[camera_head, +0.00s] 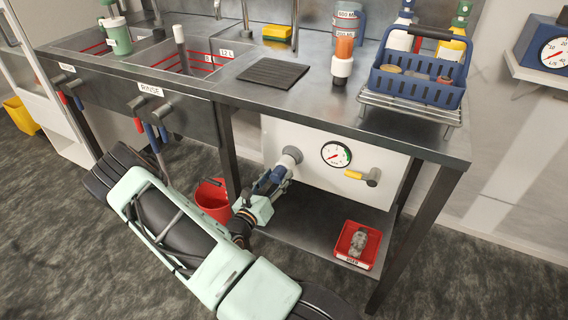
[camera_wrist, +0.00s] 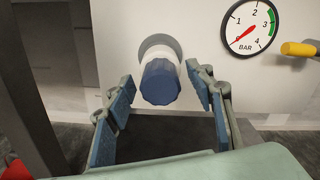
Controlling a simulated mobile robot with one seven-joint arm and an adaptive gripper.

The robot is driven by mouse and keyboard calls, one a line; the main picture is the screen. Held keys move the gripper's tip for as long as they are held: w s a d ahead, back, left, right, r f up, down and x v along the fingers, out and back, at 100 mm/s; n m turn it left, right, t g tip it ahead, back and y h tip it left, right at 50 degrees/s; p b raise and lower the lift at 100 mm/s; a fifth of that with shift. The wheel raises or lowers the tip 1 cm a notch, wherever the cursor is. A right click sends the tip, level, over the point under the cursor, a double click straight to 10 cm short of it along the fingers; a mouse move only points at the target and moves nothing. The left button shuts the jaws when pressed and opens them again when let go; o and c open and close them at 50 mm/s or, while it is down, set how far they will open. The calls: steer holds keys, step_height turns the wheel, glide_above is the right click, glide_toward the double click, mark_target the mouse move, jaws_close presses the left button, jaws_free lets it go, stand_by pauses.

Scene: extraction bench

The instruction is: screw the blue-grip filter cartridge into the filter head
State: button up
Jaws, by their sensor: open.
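The blue-grip filter cartridge (camera_wrist: 160,82) sits at the filter head (camera_wrist: 157,46) on the white panel, grip end towards me. A strip of its white body shows behind the grip; I cannot tell how far it is threaded in. In the head view the blue grip (camera_head: 278,174) is at the round grey filter head (camera_head: 292,155), partly hidden by my gripper. My gripper (camera_wrist: 159,86) is open, with one blue-padded finger on each side of the grip.
A pressure gauge (camera_head: 336,154) and yellow valve handle (camera_head: 354,174) are right of the filter head. A red tray (camera_head: 344,257) with a grey cartridge is on the lower shelf. A red bucket (camera_head: 212,201) stands left. A blue basket (camera_head: 416,88) is on the bench.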

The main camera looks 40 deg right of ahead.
steer(key=n+p, duration=0.1)
steer(key=n, duration=0.4)
steer(key=shift+r, duration=0.1)
steer(key=n+p, duration=0.1)
steer(key=n, duration=0.2)
steer(key=c, duration=1.3)
steer(key=m+p, duration=0.1)
steer(key=m, duration=0.5)
steer(key=shift+m, duration=0.4)
steer(key=shift+c, duration=0.2)
steer(key=shift+o, duration=0.2)
steer(key=m+p, duration=0.1)
steer(key=m, duration=0.4)
steer(key=shift+m, duration=0.3)
steer(key=o, duration=0.9)
steer(key=shift+m, duration=0.4)
steer(key=shift+c, duration=0.2)
steer(key=o, duration=0.5)
